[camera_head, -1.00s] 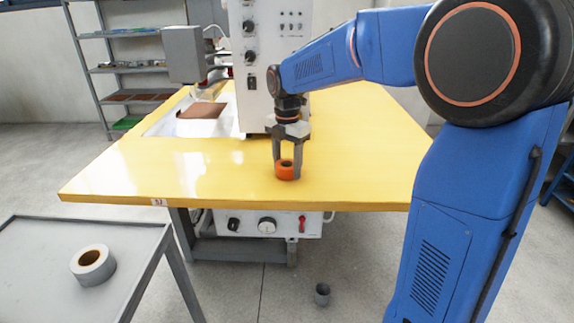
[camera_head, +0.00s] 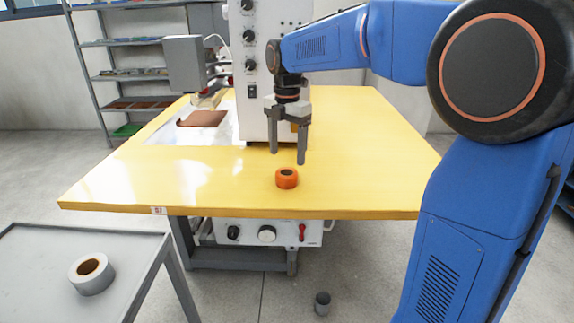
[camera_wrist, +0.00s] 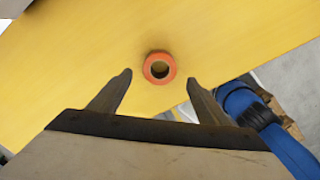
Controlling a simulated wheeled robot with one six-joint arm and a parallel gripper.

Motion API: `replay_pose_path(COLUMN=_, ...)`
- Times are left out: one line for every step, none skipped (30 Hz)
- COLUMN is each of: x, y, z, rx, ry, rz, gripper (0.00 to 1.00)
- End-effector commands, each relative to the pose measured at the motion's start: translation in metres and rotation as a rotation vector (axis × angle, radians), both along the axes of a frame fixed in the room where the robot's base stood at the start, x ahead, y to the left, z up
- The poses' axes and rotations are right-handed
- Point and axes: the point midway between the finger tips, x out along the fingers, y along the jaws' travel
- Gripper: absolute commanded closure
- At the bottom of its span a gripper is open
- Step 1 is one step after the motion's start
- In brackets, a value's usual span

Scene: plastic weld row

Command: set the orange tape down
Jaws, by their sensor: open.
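The orange tape (camera_head: 286,181) is a small roll lying flat on the yellow table (camera_head: 350,150), near its front edge. My gripper (camera_head: 288,158) is open and empty above the tape, with its fingers apart from it. In the wrist view the tape (camera_wrist: 159,68) shows whole on the yellow surface, beyond and between the two open fingertips of my gripper (camera_wrist: 160,80).
A white machine (camera_head: 265,115) stands on the table behind my gripper. A grey side table (camera_head: 40,245) at lower left holds a grey tape roll (camera_head: 91,274). A small dark cup (camera_head: 322,303) stands on the floor. The table's right side is clear.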

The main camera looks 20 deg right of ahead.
Motion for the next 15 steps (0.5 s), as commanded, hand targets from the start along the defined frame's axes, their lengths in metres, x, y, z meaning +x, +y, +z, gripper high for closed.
replay_pose_path(x=0.001, y=0.0, z=0.009, rx=0.0, ry=-0.002, rz=0.0, gripper=0.3)
replay_pose_path(x=0.001, y=0.0, z=0.014, rx=0.0, ry=-0.002, rz=0.0, gripper=0.3)
replay_pose_path(x=0.0, y=0.0, z=0.019, rx=0.0, ry=-0.001, rz=0.0, gripper=0.3)
replay_pose_path(x=0.0, y=0.0, z=0.023, rx=0.001, ry=-0.001, rz=0.0, gripper=0.3)
replay_pose_path(x=0.001, y=0.0, z=0.027, rx=0.0, ry=-0.001, rz=0.0, gripper=0.3)
replay_pose_path(x=0.001, y=0.0, z=0.03, rx=0.001, ry=-0.001, rz=0.0, gripper=0.3)
replay_pose_path(x=0.0, y=0.0, z=0.033, rx=0.0, ry=0.0, rz=0.0, gripper=0.3)
replay_pose_path(x=0.0, y=0.0, z=0.035, rx=0.0, ry=0.0, rz=0.0, gripper=0.3)
replay_pose_path(x=0.0, y=0.0, z=0.037, rx=0.0, ry=0.0, rz=0.0, gripper=0.3)
replay_pose_path(x=0.0, y=0.0, z=0.039, rx=0.0, ry=0.0, rz=0.0, gripper=0.3)
replay_pose_path(x=0.0, y=0.0, z=0.04, rx=0.0, ry=0.0, rz=0.0, gripper=0.3)
replay_pose_path(x=0.0, y=0.0, z=0.041, rx=0.0, ry=0.0, rz=0.0, gripper=0.3)
replay_pose_path(x=0.0, y=0.0, z=0.041, rx=0.0, ry=0.0, rz=0.0, gripper=0.3)
replay_pose_path(x=0.0, y=0.0, z=0.041, rx=0.0, ry=0.0, rz=-0.001, gripper=0.3)
replay_pose_path(x=-0.001, y=-0.001, z=0.042, rx=0.0, ry=-0.001, rz=-0.008, gripper=0.3)
